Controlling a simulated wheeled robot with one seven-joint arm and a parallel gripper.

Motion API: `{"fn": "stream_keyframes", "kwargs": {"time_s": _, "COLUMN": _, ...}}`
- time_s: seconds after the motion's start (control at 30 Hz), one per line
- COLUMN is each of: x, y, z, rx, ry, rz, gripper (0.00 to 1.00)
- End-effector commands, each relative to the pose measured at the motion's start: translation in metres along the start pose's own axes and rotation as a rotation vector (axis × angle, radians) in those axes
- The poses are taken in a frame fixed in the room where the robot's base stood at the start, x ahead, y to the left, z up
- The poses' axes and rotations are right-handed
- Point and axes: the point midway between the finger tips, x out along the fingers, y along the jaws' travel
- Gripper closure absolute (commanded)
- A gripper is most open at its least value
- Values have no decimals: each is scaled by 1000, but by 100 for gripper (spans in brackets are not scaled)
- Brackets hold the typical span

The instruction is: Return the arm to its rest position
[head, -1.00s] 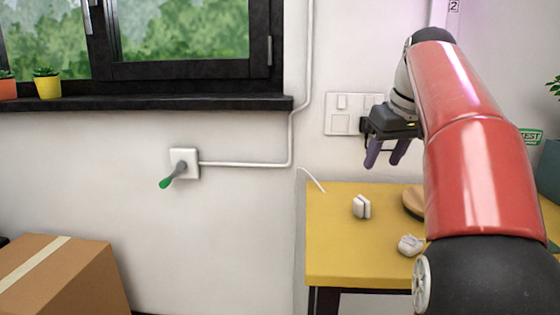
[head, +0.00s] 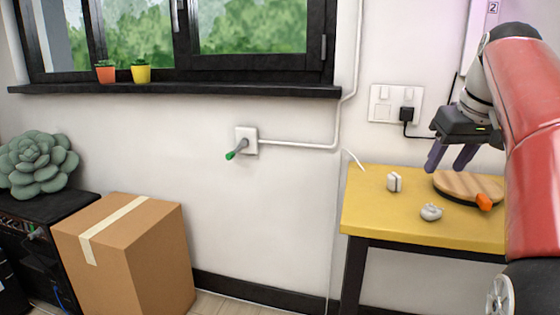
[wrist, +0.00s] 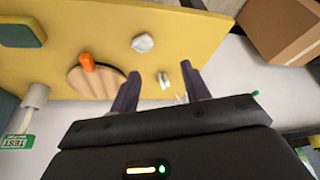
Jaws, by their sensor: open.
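My gripper (head: 451,158) hangs above the back of the yellow table (head: 400,226), with its two dark purple fingers apart and nothing between them. My red and black arm reaches in from the right edge of the head view. In the wrist view my gripper (wrist: 166,92) also shows open and empty, with the table (wrist: 190,30) beyond its fingers.
A round wooden board (head: 468,187) with an orange piece (head: 484,202), a white block (head: 394,182) and a crumpled white lump (head: 431,212) lie on the table. A wall panel (head: 384,112) holds a black plug (head: 407,115). A cardboard box (head: 150,262) stands left; floor between is clear.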

Motion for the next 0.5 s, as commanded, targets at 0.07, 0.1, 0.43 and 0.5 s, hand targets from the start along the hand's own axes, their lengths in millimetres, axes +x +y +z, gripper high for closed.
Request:
{"fn": "stream_keyframes", "kwargs": {"time_s": 0.07, "x": 3, "y": -7, "z": 4, "rx": 4, "ry": -1, "rz": -2, "gripper": 53}}
{"fn": "stream_keyframes", "kwargs": {"time_s": 0.1, "x": 3, "y": -10, "z": 6, "rx": 7, "ry": 0, "rz": -1, "gripper": 53}}
{"fn": "stream_keyframes", "kwargs": {"time_s": 0.43, "x": 15, "y": -47, "z": 34, "rx": 37, "ry": 10, "rz": 7, "gripper": 53}}
{"fn": "stream_keyframes", "kwargs": {"time_s": 0.5, "x": 20, "y": -58, "z": 45, "rx": 45, "ry": 13, "rz": 10, "gripper": 53}}
